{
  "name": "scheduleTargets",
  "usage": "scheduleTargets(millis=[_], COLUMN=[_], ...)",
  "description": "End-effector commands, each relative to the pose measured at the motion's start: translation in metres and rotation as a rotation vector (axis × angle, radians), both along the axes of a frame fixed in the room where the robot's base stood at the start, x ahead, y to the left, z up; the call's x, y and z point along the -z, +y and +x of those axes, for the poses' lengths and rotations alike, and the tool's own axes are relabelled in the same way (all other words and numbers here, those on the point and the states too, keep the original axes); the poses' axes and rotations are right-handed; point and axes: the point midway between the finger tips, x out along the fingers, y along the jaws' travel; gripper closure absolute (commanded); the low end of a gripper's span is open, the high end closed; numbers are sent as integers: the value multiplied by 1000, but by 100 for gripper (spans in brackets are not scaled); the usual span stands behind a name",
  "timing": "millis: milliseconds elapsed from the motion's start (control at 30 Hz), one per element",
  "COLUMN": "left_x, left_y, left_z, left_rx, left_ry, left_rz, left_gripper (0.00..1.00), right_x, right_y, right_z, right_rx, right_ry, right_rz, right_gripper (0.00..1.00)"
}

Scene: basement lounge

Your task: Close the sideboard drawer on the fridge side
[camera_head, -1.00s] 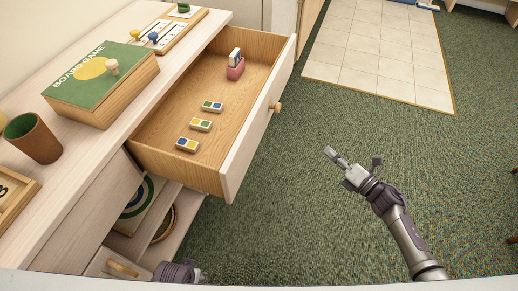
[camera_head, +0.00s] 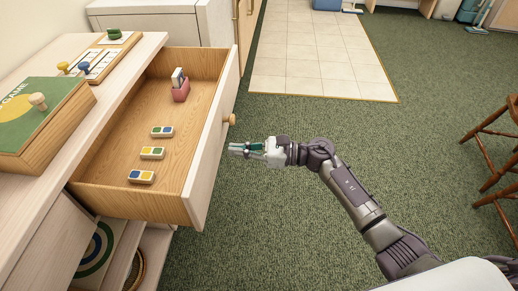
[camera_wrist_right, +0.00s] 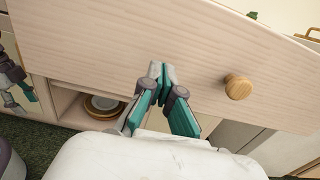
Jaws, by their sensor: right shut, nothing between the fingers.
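The sideboard drawer (camera_head: 213,142) is pulled well out, with its pale front facing right. Its round wooden knob (camera_head: 231,119) is on that front, and also shows right of the fingers in the right wrist view (camera_wrist_right: 238,87). Inside lie several coloured blocks (camera_head: 152,153) and a pink holder with cards (camera_head: 180,86). My right gripper (camera_head: 232,149) is shut and empty, pointing at the drawer front, nearer to me than the knob. Its fingertips (camera_wrist_right: 162,68) look close to the front; contact cannot be told. My left gripper is not in view.
The sideboard top (camera_head: 125,62) holds a board game box (camera_head: 45,120) and a peg board (camera_head: 98,58). A white cabinet (camera_head: 160,20) stands behind the drawer. A wooden chair (camera_head: 495,150) is at far right. Green carpet (camera_head: 300,220) is clear.

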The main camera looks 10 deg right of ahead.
Motion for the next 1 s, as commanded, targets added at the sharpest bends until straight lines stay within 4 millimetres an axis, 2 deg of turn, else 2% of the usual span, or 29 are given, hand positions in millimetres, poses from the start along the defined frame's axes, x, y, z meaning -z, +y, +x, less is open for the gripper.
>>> scheduleTargets(millis=[100,300,833,867,1000], left_x=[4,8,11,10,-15], left_y=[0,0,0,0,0], left_z=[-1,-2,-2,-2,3], left_rx=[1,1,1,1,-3], left_ry=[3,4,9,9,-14], left_rz=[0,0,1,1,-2], left_gripper=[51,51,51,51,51], right_x=[-1,0,1,1,2], right_y=[18,32,36,37,48], right_z=[6,11,12,12,16], right_rx=[0,1,1,1,0], right_ry=[0,1,1,1,0], right_rz=[3,1,1,1,2], right_gripper=[100,100,100,100,100])
